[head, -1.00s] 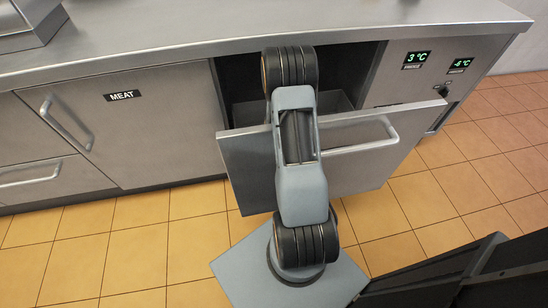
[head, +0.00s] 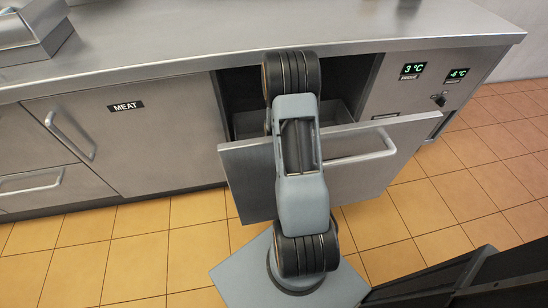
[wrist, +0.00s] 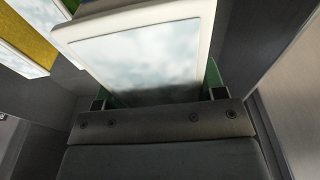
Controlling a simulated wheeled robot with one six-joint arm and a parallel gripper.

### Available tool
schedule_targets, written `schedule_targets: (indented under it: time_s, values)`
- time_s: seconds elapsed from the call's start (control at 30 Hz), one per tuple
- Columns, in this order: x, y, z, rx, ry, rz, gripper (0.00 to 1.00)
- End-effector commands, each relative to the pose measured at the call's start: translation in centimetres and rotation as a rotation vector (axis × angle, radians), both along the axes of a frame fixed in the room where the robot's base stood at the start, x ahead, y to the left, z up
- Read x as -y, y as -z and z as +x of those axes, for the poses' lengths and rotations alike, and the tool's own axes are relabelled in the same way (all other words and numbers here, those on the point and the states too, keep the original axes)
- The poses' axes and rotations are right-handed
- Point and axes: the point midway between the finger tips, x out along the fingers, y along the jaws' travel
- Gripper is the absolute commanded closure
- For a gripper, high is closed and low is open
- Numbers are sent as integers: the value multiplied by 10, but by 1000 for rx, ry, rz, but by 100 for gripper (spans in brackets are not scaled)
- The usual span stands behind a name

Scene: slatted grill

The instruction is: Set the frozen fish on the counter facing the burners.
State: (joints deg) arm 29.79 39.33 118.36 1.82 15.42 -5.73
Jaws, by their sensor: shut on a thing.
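In the wrist view my gripper (wrist: 158,98) is shut on a flat package (wrist: 150,52) with a white rim, a pale frosted face and green at its sides. No label shows, so I cannot tell whether this is the frozen fish. In the head view my arm reaches over the open drawer (head: 245,175), and my gripper and the package are hidden behind it. The steel counter (head: 200,40) runs above the drawer. The burners are not in view.
More packages, one with a yellow side (wrist: 30,35), lie at upper left in the wrist view. Grey drawer walls (wrist: 250,50) are close around my gripper. A MEAT cabinet (head: 125,145) is left of the drawer. A steel appliance (head: 25,35) stands at the counter's left end.

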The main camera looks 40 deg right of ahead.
Motion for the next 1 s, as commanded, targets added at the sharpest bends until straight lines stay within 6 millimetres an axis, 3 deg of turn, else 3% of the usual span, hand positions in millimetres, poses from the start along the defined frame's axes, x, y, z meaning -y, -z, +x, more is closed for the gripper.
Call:
schedule_targets:
  time_s: [0.03, 0.3, 0.77, 0.87, 1.0]
  values:
    - [0, -10, 1, 3, 0, -1, 79]
    - [0, -33, 1, 2, 0, -1, 79]
    - [0, -39, 1, 2, 0, -1, 79]
    - [1, -53, 1, 2, 0, -1, 79]
    - [1, -90, 0, 3, 2, -1, 79]
